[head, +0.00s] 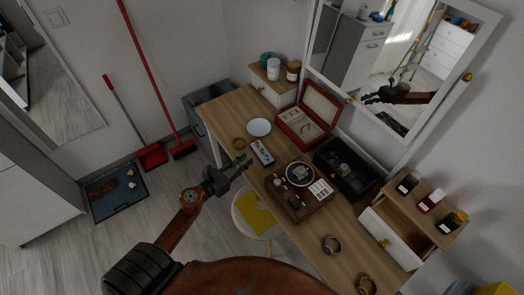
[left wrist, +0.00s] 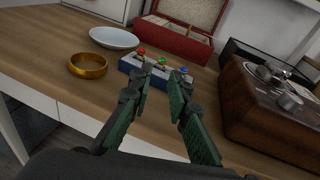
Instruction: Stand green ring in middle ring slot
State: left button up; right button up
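The ring holder (head: 262,152) is a small blue and white block on the wooden table. It also shows in the left wrist view (left wrist: 148,81). The green ring (left wrist: 162,61) shows its green stone at the middle of the holder, between a red ring (left wrist: 141,52) and a blue ring (left wrist: 183,70). Its band is too small to make out. My left gripper (left wrist: 164,78) is open, its green-padded fingers apart on the near side of the holder, with the green stone showing in the gap between their tips. It also shows in the head view (head: 241,163). My right gripper is out of view.
A gold bangle (left wrist: 88,65) and white dish (left wrist: 114,38) lie left of the holder. An open red jewelry box (left wrist: 178,42) stands behind. A brown record player (head: 298,190) is on the right. Bare tabletop lies around the bangle.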

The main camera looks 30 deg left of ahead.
aim_at(261, 150)
pick_arm(q)
jog(key=shift+w+d+f+m, duration=0.2)
jog(key=shift+w+m, duration=0.05)
jog(key=shift+m, duration=0.15)
jog(key=x, duration=0.7)
jog(key=shift+w, duration=0.15)
jog(key=shift+c, duration=0.5)
jog(key=shift+c, duration=1.4)
jog(key=shift+r+p, duration=0.15)
jog(key=shift+p, duration=0.2)
